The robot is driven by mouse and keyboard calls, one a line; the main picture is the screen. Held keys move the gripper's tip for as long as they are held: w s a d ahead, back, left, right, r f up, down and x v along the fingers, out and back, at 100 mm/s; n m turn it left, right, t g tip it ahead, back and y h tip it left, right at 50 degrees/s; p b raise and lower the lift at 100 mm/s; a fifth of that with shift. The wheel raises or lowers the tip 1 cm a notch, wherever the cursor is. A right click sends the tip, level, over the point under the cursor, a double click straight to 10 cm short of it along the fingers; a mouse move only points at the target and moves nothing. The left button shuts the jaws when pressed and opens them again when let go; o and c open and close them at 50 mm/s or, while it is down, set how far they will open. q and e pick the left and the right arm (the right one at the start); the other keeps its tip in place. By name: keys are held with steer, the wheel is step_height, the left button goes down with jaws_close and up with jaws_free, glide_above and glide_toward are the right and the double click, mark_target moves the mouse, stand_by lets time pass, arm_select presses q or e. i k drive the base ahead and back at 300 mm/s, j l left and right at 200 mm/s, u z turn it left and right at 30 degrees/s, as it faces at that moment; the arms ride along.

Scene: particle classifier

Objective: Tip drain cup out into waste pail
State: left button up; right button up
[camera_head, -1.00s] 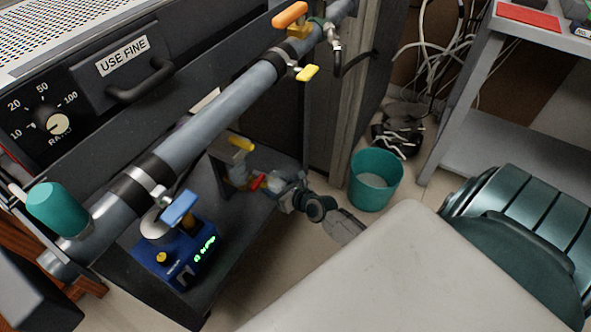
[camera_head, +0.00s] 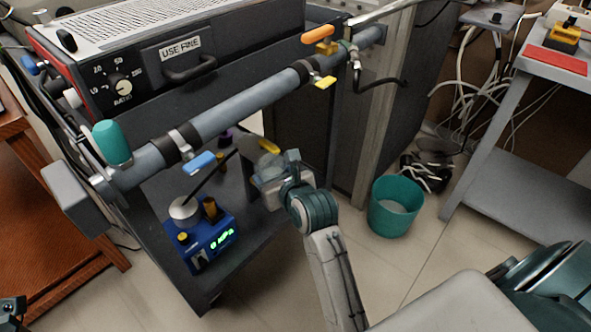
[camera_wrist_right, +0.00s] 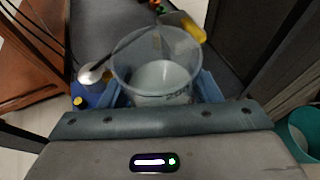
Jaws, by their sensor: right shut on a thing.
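In the right wrist view a clear cup (camera_wrist_right: 155,70) stands between the two blue fingers of my right gripper (camera_wrist_right: 160,90). The camera looks into its open mouth, and a pale, whitish area shows inside. The pail's edge also shows at the right of the wrist view (camera_wrist_right: 300,135). My left gripper is not clearly seen.
A blue gauge (camera_head: 205,243) with a green display stands on the shelf left of my gripper. A grey pipe (camera_head: 235,113) with coloured valve handles runs above. A yellow handle (camera_wrist_right: 193,28) is close behind the cup. Cables (camera_head: 425,172) lie behind the pail.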

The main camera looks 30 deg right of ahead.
mark_target(396, 201)
steer(key=l, duration=0.7)
steer(key=i+l, duration=0.15)
steer(key=l, duration=1.25)
steer(key=i, duration=0.05)
